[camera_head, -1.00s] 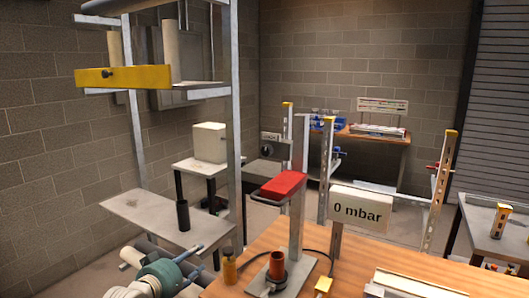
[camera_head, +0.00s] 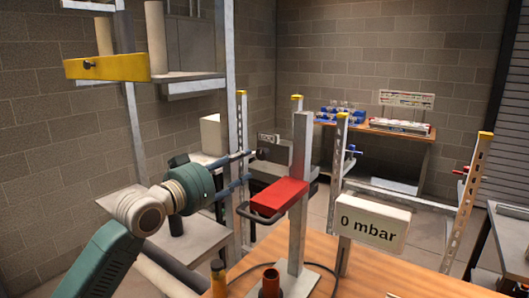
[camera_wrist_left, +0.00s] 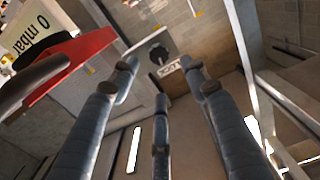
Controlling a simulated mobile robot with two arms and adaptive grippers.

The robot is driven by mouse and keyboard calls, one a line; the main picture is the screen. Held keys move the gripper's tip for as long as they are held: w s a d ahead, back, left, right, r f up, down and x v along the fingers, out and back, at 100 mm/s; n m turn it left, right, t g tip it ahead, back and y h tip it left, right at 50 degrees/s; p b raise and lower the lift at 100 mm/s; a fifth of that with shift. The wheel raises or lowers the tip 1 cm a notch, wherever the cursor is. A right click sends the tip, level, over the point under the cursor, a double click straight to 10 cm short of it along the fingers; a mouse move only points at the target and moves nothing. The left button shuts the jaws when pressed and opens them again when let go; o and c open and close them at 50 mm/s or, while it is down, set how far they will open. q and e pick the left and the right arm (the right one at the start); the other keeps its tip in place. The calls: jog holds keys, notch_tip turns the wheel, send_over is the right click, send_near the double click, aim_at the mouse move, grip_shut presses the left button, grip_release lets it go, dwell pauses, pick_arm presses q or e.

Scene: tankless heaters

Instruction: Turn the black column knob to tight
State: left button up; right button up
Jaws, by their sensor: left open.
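My left gripper (camera_head: 251,166) is open and empty, pointing right just behind and left of the red arm in the head view. Its spread fingers (camera_wrist_left: 160,82) also show in the left wrist view. The grey column (camera_head: 301,170) stands upright on the bench and carries the red arm (camera_head: 280,197) with a black loop handle (camera_head: 258,215). A small black part (camera_head: 313,188) sits at the column's right side; I cannot tell whether it is the knob. In the wrist view a black knob (camera_wrist_left: 158,54) on a grey disc shows beyond the fingertips.
A "0 mbar" display (camera_head: 372,222) stands right of the column on the wooden bench (camera_head: 400,270). A tall metal rack (camera_head: 231,80) stands close to my left arm.

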aim_at(260, 154)
pick_arm(q)
jog(key=x, duration=0.1)
jog(key=p+x, duration=0.1)
jog(key=x, duration=0.2)
jog(key=shift+d+r+p, duration=0.1)
jog(key=shift+r+p, duration=0.25)
jog(key=shift+p, duration=0.05)
jog(key=x, duration=0.3)
jog(key=shift+f+p, duration=0.2)
jog(key=shift+p, duration=0.15)
jog(key=shift+x, duration=1.05)
jog(key=shift+f, duration=0.1)
pick_arm(e)
jog(key=r, duration=0.1)
jog(key=s+a+r, duration=0.1)
jog(key=s+r, duration=0.1)
jog(key=shift+a+r, duration=0.15)
jog(key=shift+a, duration=0.2)
pick_arm(q)
jog(key=shift+w, duration=0.1)
